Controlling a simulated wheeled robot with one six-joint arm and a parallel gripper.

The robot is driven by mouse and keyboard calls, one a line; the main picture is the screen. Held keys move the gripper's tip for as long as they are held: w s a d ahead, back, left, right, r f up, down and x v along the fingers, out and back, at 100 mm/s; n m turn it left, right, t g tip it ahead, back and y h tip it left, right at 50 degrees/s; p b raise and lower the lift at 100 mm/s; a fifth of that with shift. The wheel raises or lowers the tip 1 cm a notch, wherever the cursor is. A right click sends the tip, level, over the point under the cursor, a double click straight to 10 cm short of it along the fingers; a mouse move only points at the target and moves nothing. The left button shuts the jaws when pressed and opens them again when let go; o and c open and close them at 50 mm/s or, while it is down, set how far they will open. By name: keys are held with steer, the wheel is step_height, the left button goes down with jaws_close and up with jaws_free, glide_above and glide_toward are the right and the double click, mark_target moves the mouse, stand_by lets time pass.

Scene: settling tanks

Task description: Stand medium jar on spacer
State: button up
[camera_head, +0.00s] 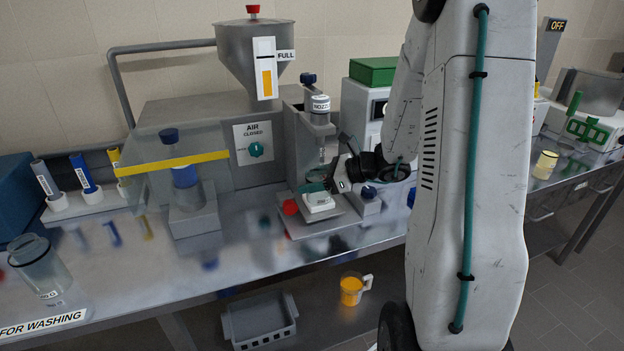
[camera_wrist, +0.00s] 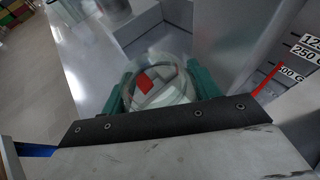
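A clear round glass jar (camera_wrist: 160,85), seen from above in the wrist view, sits between the two teal fingers of my gripper (camera_wrist: 160,92). The fingers lie against its sides, and the jar appears held. White and red shapes show through the glass. In the head view my gripper (camera_head: 318,187) is under the nozzle, just above a small white labelled block (camera_head: 319,203), which looks like the spacer, on a grey plate (camera_head: 325,223). I cannot tell whether the jar touches the block. The jar itself is hard to make out in the head view.
The grey hopper machine with its nozzle (camera_head: 320,106) stands close above and behind my gripper. The front bench is mostly clear.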

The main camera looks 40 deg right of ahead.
steer(key=o, duration=0.3)
steer(key=shift+o, duration=0.2)
